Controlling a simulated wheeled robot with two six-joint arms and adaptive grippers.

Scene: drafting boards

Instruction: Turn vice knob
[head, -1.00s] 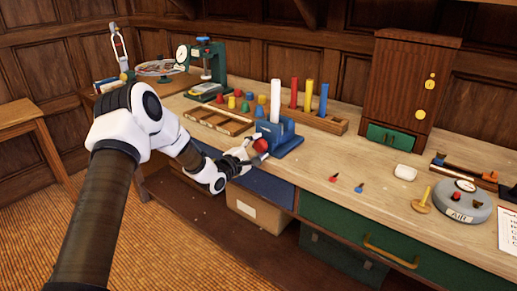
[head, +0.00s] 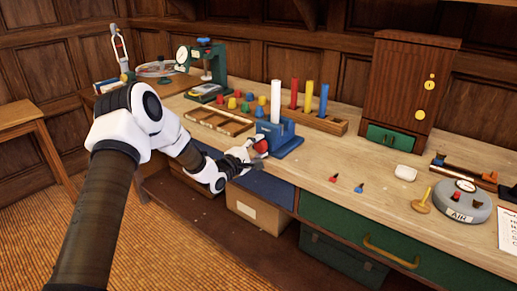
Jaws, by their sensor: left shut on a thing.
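The blue vice (head: 284,139) sits at the front edge of the workbench, with a white cylinder (head: 275,101) standing upright in it. Its red knob (head: 261,146) faces the front left. My left gripper (head: 254,147) is shut on the red knob, and its fingers hide part of it. My left arm reaches in from the left. My right gripper is not in view.
A round grey AIR device (head: 462,207) stands at right. A green drawer (head: 345,235) is below.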

